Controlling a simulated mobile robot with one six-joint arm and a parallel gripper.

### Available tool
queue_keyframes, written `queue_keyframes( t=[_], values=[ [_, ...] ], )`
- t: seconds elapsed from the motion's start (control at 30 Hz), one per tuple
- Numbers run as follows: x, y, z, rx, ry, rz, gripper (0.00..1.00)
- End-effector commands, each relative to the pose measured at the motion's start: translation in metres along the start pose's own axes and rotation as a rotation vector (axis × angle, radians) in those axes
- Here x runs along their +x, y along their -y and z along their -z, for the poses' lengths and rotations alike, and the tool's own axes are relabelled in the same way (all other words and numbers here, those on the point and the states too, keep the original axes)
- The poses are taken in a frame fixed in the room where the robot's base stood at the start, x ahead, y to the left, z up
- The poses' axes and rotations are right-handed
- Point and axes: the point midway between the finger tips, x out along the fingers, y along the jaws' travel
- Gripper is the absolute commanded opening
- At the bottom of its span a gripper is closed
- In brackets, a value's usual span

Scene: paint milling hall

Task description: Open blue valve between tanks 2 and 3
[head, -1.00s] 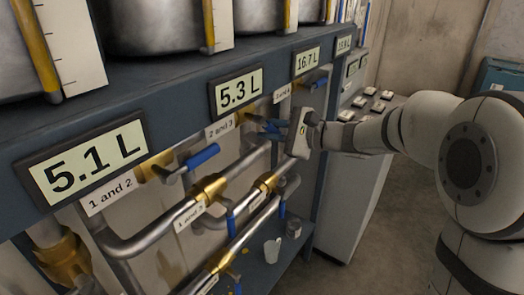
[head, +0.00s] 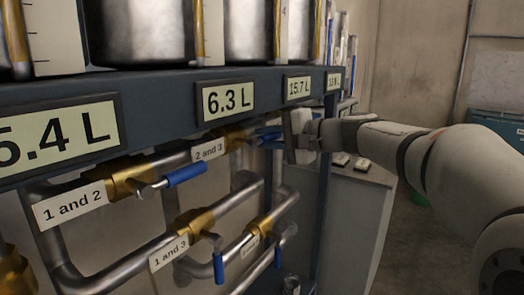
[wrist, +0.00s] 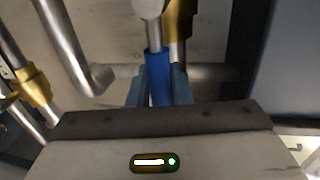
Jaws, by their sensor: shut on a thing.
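The blue valve handle is by the label "2 and 3" (head: 209,150) and the brass valve body (head: 232,137). My gripper (head: 268,137) is at this handle, under the shelf edge. In the wrist view the blue handle (wrist: 157,72) lies between my two blue fingers, which are shut on it. It extends from a grey stem beside a brass fitting. The far side of the handle is hidden by my gripper. The display near this valve (head: 228,101) reads 6.3 L, and the one to its right (head: 298,89) reads 15.7 L.
Other blue-handled valves are near: one at "1 and 2" (head: 185,174) and one at "1 and 3" (head: 219,262). Steel pipes (head: 120,262) run below. Metal tanks (head: 145,30) stand on the shelf above. A grey cabinet (head: 358,200) stands behind my arm.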

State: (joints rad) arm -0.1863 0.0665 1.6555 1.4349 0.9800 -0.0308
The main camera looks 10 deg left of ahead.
Motion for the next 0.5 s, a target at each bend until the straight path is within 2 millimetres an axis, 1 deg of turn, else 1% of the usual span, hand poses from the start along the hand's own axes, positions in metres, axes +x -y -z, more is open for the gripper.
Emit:
queue_keyframes(
  t=[0.03, 0.5],
  values=[
    [-0.0020, -0.0008, 0.0037, -0.011, -0.013, 0.000, 0.00],
    [-0.0032, 0.0038, 0.0039, -0.037, -0.020, 0.001, 0.00]
  ],
)
